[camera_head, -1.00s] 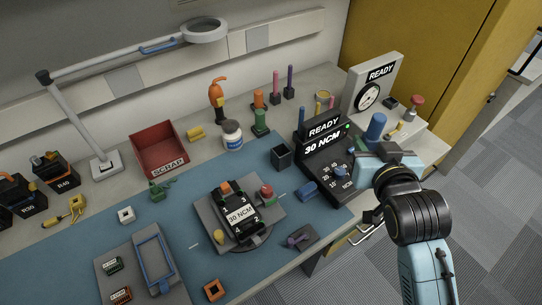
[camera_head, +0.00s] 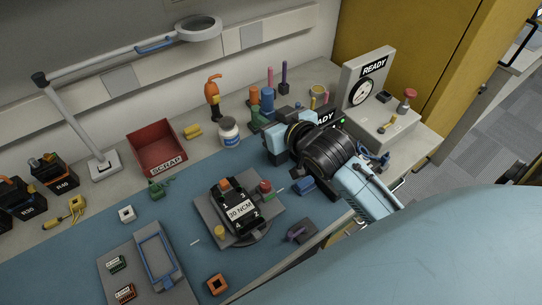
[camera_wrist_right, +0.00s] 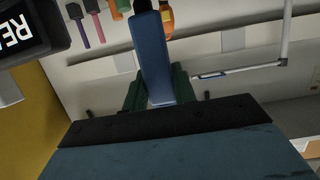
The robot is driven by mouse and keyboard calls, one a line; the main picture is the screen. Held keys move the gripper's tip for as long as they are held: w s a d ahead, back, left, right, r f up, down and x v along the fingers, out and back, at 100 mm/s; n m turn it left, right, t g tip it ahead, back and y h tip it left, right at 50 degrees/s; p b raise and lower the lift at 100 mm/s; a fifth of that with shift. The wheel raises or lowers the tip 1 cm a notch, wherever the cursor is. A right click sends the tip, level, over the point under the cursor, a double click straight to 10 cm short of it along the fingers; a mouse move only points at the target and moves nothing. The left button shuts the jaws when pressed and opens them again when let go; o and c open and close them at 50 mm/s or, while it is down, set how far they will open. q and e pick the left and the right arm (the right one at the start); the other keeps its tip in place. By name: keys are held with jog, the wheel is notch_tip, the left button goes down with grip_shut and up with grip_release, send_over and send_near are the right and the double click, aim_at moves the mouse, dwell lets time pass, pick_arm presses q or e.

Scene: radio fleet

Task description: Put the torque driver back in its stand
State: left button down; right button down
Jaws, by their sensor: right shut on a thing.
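The torque driver, taken to be the blue-handled tool (camera_head: 267,98), is in my right gripper (camera_head: 269,122), handle up, above the back of the blue mat. In the right wrist view the blue handle (camera_wrist_right: 152,62) runs up from the gripper to a dark end, with dark green shapes beside its lower part. I cannot tell whether its tip touches anything. The stand is not clear; a small black open holder seen earlier in this area is now hidden behind my right gripper and wrist. My left gripper is not in view.
The fixture with the 30 NCM unit (camera_head: 239,209) sits on the blue mat (camera_head: 188,190).

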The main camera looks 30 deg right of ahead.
jog(key=w+d, duration=0.2)
jog(key=d, duration=0.2)
notch_tip(320, 180, down, 10)
jog(key=b, duration=0.1)
jog(key=shift+d, duration=0.15)
jog(key=c, duration=1.4)
grip_release()
jog(key=shift+r, duration=0.1)
jog(key=v, duration=1.2)
jog(key=shift+p, duration=0.35)
